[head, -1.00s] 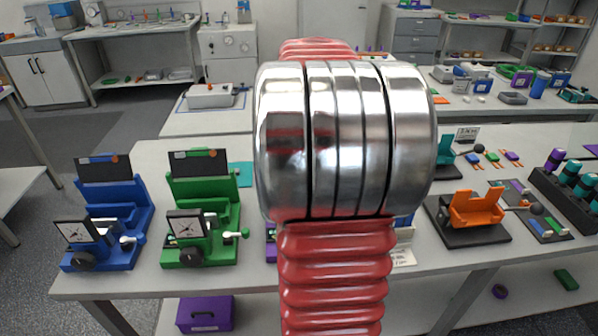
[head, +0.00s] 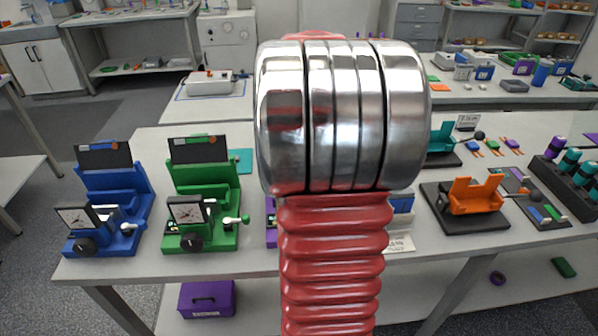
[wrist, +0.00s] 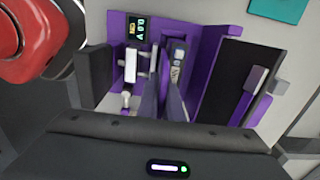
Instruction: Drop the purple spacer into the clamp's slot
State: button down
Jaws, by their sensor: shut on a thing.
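In the wrist view my gripper (wrist: 163,85) points down over a purple machine with its two fingers close together. They are shut on what looks like the thin purple spacer; it is mostly hidden between them. The purple clamp machine (wrist: 205,45) has a small lit display and a white lever (wrist: 130,65) left of the fingers. The slot is not clearly visible, and I cannot tell whether the spacer is in it. In the head view my arm hides most of this machine; only a purple edge (head: 271,222) shows.
Left of my arm stand a green machine (head: 205,180) and a blue machine (head: 100,182). On the right are an orange fixture (head: 474,196) on a black base and a black rack (head: 565,186). A purple box (head: 207,298) sits below the table.

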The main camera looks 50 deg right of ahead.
jog(key=shift+s+a+f, duration=0.15)
jog(key=shift+f, duration=0.5)
jog(key=c, duration=1.8)
grip_release()
jog(key=shift+r, duration=0.2)
jog(key=shift+c, duration=0.2)
notch_tip(320, 180, up, 15)
jog(key=shift+f, duration=0.2)
